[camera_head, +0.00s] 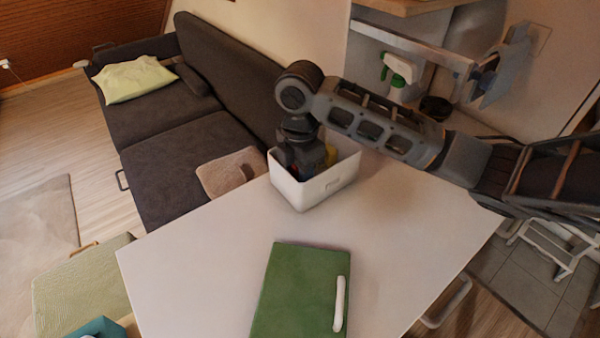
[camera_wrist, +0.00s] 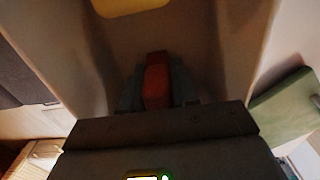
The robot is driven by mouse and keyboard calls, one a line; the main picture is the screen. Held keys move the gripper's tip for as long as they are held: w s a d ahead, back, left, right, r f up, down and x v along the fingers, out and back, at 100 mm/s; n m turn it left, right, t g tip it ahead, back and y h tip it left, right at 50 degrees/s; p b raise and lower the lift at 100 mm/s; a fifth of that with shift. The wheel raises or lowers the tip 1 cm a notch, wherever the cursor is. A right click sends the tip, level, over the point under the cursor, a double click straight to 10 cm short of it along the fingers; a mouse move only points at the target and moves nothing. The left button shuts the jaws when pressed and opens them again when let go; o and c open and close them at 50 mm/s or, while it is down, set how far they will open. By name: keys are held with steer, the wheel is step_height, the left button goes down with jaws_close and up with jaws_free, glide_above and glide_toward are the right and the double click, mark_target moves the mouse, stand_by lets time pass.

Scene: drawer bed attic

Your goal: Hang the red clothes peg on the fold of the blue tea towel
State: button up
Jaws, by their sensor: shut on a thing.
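My gripper (camera_wrist: 157,92) reaches down into a white bin (camera_head: 318,190) on the table. In the wrist view its fingers are shut on a red block-like piece, the red clothes peg (camera_wrist: 157,80). The peg sits upright between the fingertips, and its lower part is hidden by the gripper body. In the head view the arm and bin wall mostly hide the fingertips. A grey-blue folded cloth (camera_head: 497,75), which looks like the blue tea towel, hangs over a rail at the upper right, well apart from my gripper.
A yellow item (camera_head: 331,155) is in the bin; it also shows in the wrist view (camera_wrist: 130,6). A green board (camera_head: 295,290) with a white bar (camera_head: 340,303) lies on the white table (camera_head: 210,265). A dark sofa (camera_head: 180,140) stands behind. A green-white bottle (camera_head: 401,68) hangs near the rail.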

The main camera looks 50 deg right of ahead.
steer(key=shift+f, duration=0.2)
steer(key=o, duration=1)
steer(key=shift+r, duration=0.1)
steer(key=shift+r, duration=3.9)
